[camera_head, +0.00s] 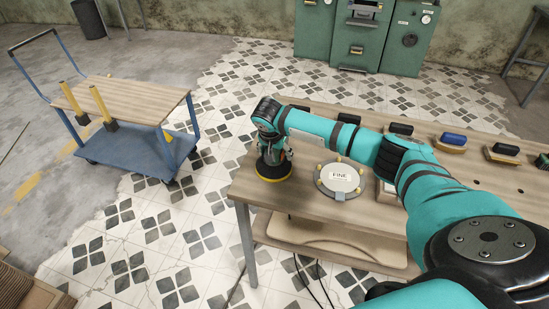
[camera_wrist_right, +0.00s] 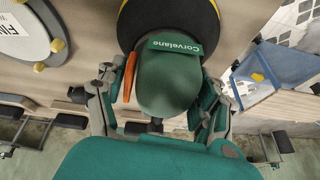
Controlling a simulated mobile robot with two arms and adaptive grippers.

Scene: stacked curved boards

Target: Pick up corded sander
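The sander (camera_head: 274,166) stands upright near the left front corner of the workbench, on a round pad with a yellow rim. It has a dark green body with an orange lever, and the word "Corvelane" shows on it in the right wrist view (camera_wrist_right: 168,85). My right gripper (camera_wrist_right: 160,98) reaches over the sander from above, with one finger on each side of its body. Whether both fingers touch it cannot be made out. The arm hides part of the sander in the head view. My left gripper is not in view.
A round disc marked "FINE" (camera_head: 340,178) lies right of the sander. Several block brushes (camera_head: 453,141) line the wooden workbench (camera_head: 318,212). Curved boards (camera_head: 335,243) lie on its lower shelf, and dark cords (camera_head: 300,276) hang below. A blue cart (camera_head: 135,147) stands left on open floor.

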